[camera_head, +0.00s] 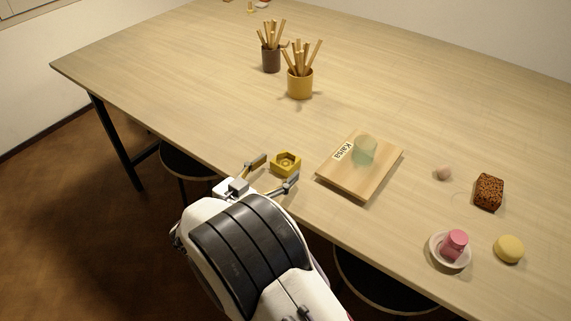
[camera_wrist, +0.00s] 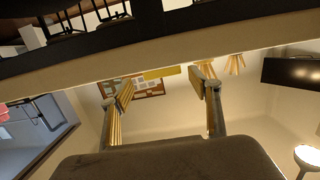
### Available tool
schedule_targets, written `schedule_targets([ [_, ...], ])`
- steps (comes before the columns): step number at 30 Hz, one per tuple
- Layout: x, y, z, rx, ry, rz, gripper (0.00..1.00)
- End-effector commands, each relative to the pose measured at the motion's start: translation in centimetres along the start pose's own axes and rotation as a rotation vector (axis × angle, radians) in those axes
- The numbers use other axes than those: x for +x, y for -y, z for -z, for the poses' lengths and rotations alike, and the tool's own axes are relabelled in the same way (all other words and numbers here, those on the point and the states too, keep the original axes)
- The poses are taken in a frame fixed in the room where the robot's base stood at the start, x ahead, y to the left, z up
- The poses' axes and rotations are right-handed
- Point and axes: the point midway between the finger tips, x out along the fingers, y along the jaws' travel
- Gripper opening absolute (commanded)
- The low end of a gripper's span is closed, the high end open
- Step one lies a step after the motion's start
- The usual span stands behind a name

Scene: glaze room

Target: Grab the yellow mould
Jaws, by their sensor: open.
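The yellow mould (camera_head: 286,164) is a small angular block with a round hollow in its top. It sits on the table near the front edge. My gripper (camera_head: 274,171) is open, with one finger to the left of the mould and the other at its near right side. The mould is at or just beyond the fingertips; I cannot tell whether either finger touches it. In the wrist view, a yellow patch that looks like the mould (camera_wrist: 160,72) shows between the two spread fingers of my gripper (camera_wrist: 163,88). Nothing is held.
A wooden board (camera_head: 372,180) with a "Kaisa" label and a greenish translucent cup (camera_head: 364,150) lies right of the mould. Behind stand a yellow pot (camera_head: 300,86) and a brown pot (camera_head: 271,60) of sticks. A pink item (camera_head: 455,244) on a saucer (camera_head: 436,257), sponges and a pebble lie farther right.

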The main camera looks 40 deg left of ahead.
Motion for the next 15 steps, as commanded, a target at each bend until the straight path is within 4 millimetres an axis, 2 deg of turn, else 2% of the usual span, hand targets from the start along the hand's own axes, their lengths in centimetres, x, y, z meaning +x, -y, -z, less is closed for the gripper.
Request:
schedule_targets([
  [9,0.2,0.0,0.0,0.000,0.000,0.000,0.62],
  [15,1.6,0.1,-0.1,0.000,-0.001,-0.002,0.62],
])
